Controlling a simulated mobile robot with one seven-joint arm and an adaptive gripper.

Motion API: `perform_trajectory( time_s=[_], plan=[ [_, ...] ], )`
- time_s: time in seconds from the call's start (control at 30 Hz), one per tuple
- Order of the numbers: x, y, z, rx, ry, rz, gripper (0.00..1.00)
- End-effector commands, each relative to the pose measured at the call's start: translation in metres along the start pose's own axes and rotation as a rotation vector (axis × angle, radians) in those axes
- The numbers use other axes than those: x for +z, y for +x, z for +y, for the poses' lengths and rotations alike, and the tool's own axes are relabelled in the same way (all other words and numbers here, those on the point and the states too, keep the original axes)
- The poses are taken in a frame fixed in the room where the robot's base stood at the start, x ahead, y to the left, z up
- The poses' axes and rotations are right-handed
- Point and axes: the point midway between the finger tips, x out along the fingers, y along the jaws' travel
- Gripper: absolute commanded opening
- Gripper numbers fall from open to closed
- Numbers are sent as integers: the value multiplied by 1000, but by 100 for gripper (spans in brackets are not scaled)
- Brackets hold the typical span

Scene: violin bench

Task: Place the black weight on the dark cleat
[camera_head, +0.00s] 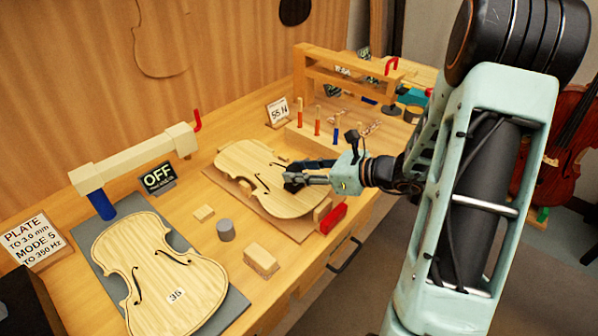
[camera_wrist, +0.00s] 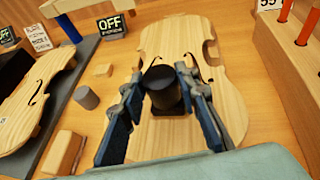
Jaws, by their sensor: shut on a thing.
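The black weight (camera_wrist: 163,90) is a short dark cylinder between the fingers of my gripper (camera_wrist: 162,92) in the wrist view. My gripper (camera_head: 296,180) is shut on it above the middle of the pale violin plate (camera_head: 247,163). A dark, square-edged piece, apparently the dark cleat (camera_wrist: 180,111), shows just below the weight on the plate. I cannot tell whether the weight touches it. In the head view the fingers largely hide the weight, and the cleat cannot be made out.
A second violin plate (camera_head: 172,285) lies on a grey mat at left under a wooden arm (camera_head: 135,158). A grey cylinder (camera_head: 226,230) and wooden blocks (camera_head: 261,259) lie between the plates. A red object (camera_head: 333,218) sits by the front edge. A tool rack (camera_head: 325,140) stands behind.

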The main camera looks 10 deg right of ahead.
Motion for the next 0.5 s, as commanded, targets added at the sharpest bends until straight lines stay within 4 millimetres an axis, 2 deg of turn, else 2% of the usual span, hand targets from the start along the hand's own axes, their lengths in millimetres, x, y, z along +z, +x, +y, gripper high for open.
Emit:
perform_trajectory(
  time_s=[0.07,0.1,0.23,0.5],
  plan=[
    [-2,1,0,0,-1,-2,0],
    [-3,1,0,0,0,0,31],
    [-2,1,0,0,0,0,45],
    [-2,1,0,0,0,0,46]
  ],
)
